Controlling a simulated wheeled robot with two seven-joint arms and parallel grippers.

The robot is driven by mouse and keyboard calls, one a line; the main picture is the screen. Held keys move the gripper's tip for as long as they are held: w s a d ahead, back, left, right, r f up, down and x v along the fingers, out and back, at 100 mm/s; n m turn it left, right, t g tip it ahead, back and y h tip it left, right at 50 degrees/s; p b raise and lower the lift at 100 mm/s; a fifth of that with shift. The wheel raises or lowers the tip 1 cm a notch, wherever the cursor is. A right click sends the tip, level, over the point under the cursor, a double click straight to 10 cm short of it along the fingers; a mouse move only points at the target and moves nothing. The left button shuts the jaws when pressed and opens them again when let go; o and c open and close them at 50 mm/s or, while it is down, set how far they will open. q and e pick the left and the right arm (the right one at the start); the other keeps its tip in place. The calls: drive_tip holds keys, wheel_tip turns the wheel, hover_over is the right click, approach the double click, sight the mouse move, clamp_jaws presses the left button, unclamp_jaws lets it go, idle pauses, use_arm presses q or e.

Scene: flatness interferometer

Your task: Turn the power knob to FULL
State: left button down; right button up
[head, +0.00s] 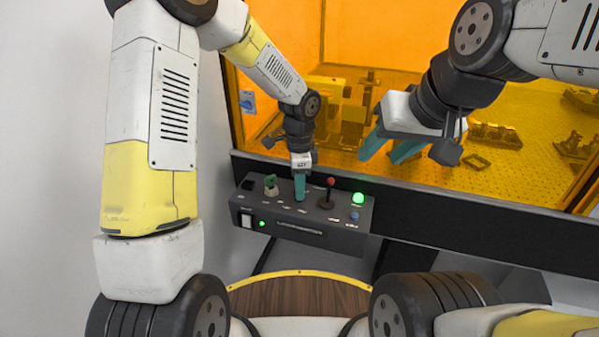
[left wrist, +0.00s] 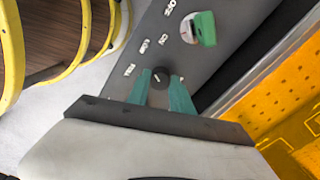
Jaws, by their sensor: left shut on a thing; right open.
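The control panel (head: 285,232) is a dark grey box below the orange window. My left gripper (head: 300,197) points down at its top face, between a green-topped switch and a red-tipped lever. In the left wrist view, a round black knob (left wrist: 160,76) with a white pointer line sits between the teal fingertips of the left gripper (left wrist: 160,86), which are shut on it. Small white labels (left wrist: 146,46) lie beside the knob, too small to read surely. In the head view the fingers hide the knob. My right gripper (head: 390,148) is open and empty, above and right of the panel.
The green switch (head: 271,186) stands left of my left gripper and also shows in the left wrist view (left wrist: 204,28). The red-tipped lever (head: 329,192), lit green button (head: 358,198) and blue button (head: 353,216) are on the right. The orange window (head: 370,45) rises behind.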

use_arm(q)
drive_tip(key=n, duration=1.1)
drive_tip(key=shift+n, duration=0.3)
idle(0.4)
drive_tip(key=c, duration=1.1)
unclamp_jaws()
drive_tip(key=shift+r, duration=3.9)
